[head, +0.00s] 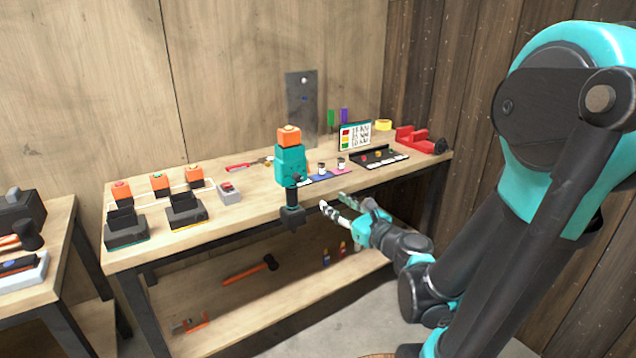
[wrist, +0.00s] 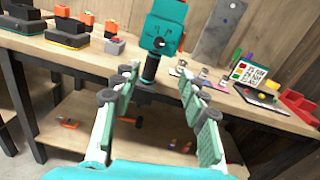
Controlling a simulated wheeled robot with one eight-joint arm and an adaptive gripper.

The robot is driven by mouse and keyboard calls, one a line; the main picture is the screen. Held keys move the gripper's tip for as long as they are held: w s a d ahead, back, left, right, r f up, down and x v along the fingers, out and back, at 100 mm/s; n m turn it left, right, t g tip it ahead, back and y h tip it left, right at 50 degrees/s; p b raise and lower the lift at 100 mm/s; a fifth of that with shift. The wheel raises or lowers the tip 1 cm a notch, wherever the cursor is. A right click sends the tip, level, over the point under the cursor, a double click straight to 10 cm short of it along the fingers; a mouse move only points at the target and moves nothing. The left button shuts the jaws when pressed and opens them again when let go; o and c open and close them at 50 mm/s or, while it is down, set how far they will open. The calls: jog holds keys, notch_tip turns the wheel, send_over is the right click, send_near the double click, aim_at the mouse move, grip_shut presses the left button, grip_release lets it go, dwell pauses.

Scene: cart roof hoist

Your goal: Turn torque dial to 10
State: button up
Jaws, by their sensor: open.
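A teal power driver (head: 291,168) with an orange battery block on top and a black grip stands at the workbench's front edge. In the wrist view the teal driver (wrist: 165,25) faces me, with its black lower part (wrist: 150,68) between and beyond my fingers. A small round dark mark shows on its teal body, but I cannot tell whether this is the torque dial, and no number is legible. My gripper (head: 335,205) is open and empty, in front of the bench and to the right of the driver in the head view. It also shows in the wrist view (wrist: 157,85).
Chargers (head: 126,226) with orange batteries stand on the bench's left. A sign (head: 355,136), a black tray (head: 380,157) and a red holder (head: 415,140) stand at the right. A lower shelf (head: 290,300) holds a hammer (head: 250,271).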

aim_at(300, 179)
jog(key=x, duration=1.7)
jog(key=shift+a+f, duration=0.1)
jog(key=shift+a, duration=0.05)
grip_shut()
